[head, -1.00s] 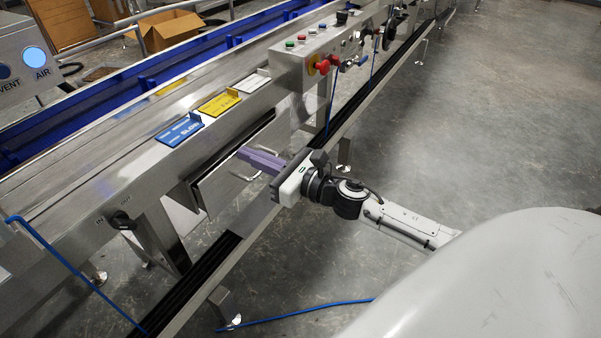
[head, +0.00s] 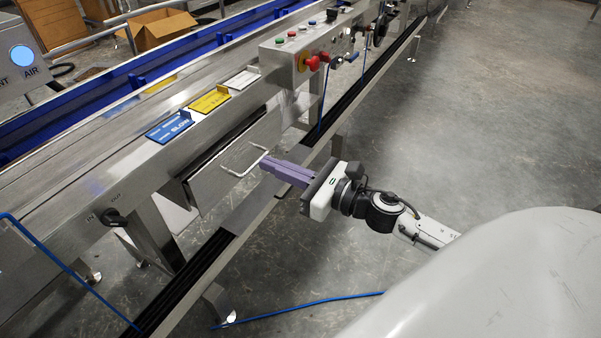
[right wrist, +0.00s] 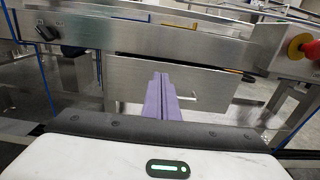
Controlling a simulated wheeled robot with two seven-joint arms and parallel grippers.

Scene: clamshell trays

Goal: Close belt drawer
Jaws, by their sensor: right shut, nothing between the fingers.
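The belt drawer (head: 215,178) is a plain steel front panel under the conveyor's side rail, with a pale bar handle (head: 243,161). A narrow dark gap shows along its top edge in the head view; I cannot tell its depth. In the right wrist view the drawer front (right wrist: 130,80) faces me, with the handle (right wrist: 196,98) partly hidden at right of the fingers. My right gripper (head: 265,163) is shut and empty, its purple fingers pointing at the panel near the handle's right end. Whether they touch it is unclear. My left gripper is out of view.
A control box (head: 300,55) with buttons and a red knob sits right of the drawer. Blue, yellow and white label plates (head: 210,100) stand on the rail above. A black-slotted lower rail (head: 215,250) runs in front. The grey floor (head: 480,120) at right is open.

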